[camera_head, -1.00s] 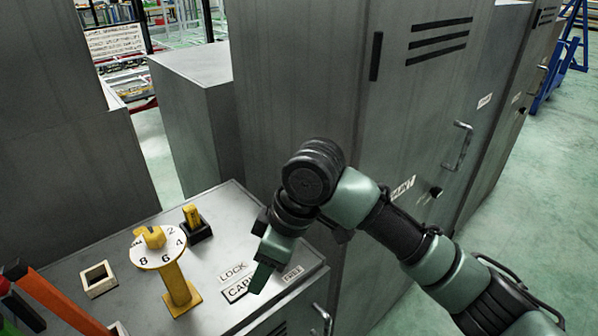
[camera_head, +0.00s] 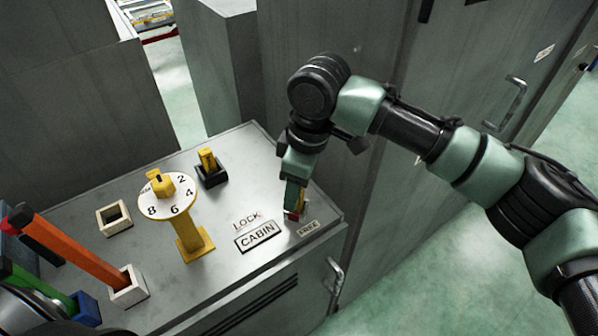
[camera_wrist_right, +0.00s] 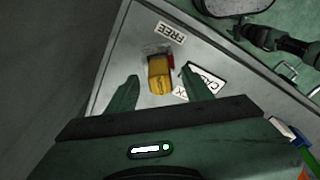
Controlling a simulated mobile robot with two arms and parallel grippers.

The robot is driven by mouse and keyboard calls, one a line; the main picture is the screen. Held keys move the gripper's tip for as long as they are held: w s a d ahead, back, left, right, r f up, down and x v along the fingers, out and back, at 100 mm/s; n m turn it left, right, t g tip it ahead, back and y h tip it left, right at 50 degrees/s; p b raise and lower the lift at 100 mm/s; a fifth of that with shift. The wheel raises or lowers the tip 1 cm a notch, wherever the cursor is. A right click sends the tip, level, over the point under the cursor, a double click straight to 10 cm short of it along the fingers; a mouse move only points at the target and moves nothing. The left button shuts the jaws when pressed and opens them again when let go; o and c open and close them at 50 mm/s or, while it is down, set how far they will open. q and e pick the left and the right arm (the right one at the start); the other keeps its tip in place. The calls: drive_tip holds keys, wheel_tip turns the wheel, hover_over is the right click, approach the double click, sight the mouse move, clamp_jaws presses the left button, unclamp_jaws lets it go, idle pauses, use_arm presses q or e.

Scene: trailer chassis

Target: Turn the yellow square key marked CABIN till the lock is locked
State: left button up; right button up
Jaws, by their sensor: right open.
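The yellow square key (camera_wrist_right: 160,76) stands on the grey cabinet top beside the CABIN plate (camera_head: 257,235). A small red part (camera_wrist_right: 171,62) shows at its side in the right wrist view, nearest the FREE label (camera_wrist_right: 170,32). In the head view the key is mostly hidden behind my right gripper (camera_head: 295,195). That gripper is open and points down at the key. In the right wrist view the key lies between its two fingers, with gaps on both sides. The LOCK label (camera_head: 247,217) lies behind the CABIN plate.
A yellow stand with a numbered white dial (camera_head: 168,207) stands left of the labels. A black socket with a yellow key (camera_head: 209,168), an empty pale socket (camera_head: 114,218) and an orange bar (camera_head: 75,250) are also on the cabinet. Tall grey lockers rise behind.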

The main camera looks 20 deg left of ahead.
drive_tip(key=shift+a+f, duration=0.1)
drive_tip(key=shift+f, duration=0.2)
clamp_jaws()
drive_tip(key=shift+r+m+p, duration=0.15)
drive_tip(key=shift+m+p, duration=0.35)
drive_tip(key=shift+p, duration=0.35)
drive_tip(key=shift+m+p, duration=0.8)
drive_tip(key=shift+p, duration=0.2)
